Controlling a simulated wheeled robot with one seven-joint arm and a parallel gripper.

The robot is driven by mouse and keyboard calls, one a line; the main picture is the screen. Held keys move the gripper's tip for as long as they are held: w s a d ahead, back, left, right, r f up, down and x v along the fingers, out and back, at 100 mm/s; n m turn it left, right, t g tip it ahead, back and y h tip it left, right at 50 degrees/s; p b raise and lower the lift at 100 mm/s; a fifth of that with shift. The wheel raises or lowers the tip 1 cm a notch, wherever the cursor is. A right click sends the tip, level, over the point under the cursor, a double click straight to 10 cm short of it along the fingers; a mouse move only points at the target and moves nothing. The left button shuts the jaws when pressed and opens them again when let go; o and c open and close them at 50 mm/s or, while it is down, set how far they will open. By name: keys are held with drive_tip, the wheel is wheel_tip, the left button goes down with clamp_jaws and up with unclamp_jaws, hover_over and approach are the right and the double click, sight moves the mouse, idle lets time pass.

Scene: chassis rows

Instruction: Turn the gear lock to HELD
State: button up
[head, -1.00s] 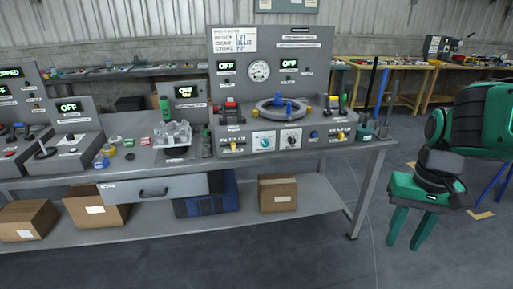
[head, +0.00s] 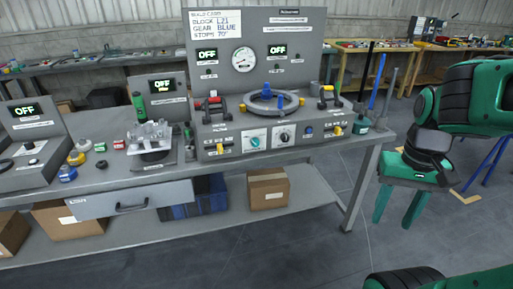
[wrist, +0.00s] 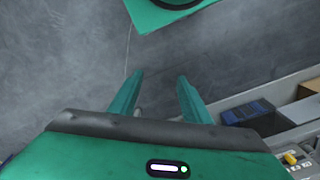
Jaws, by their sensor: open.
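The grey gear station on the bench has a raised ring (head: 271,102) with blue pegs. Its front panel carries a yellow lever (head: 219,148) at the left, a teal dial (head: 255,140), a black-and-white dial (head: 285,135), a blue button (head: 309,130) and a yellow lever (head: 338,130) at the right. The labels are too small to read, so I cannot tell which control is the gear lock. My gripper (head: 393,222) is open and empty, pointing down beyond the bench's right end. In the wrist view my gripper (wrist: 160,75) is over bare floor; a yellow lever (wrist: 290,158) shows lower right.
A card (head: 217,24) on the station reads block L21, gear BLUE. Upright rods (head: 376,85) stand at the bench's right end. The floor (head: 310,250) in front is open.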

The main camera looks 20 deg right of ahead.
drive_tip(key=w+d+f+n+t+h, duration=0.1)
drive_tip(key=w+f+n+t, duration=0.15)
drive_tip(key=w, duration=0.65)
drive_tip(key=n+t+y, duration=0.2)
drive_tip(key=n+t, duration=0.5)
drive_tip(key=t, duration=0.7)
approach(256, 144)
drive_tip(key=s+f, duration=0.1)
drive_tip(key=f, duration=0.1)
drive_tip(key=shift+t+h, duration=0.5)
drive_tip(key=shift+t, duration=0.25)
drive_tip(key=shift+m, duration=0.35)
drive_tip(key=w, duration=0.7)
drive_tip(key=shift+w+a+r, duration=0.15)
drive_tip(key=shift+w+a, duration=0.05)
drive_tip(key=shift+w, duration=0.1)
drive_tip(key=shift+w+a, duration=0.1)
drive_tip(key=shift+w, duration=1.1)
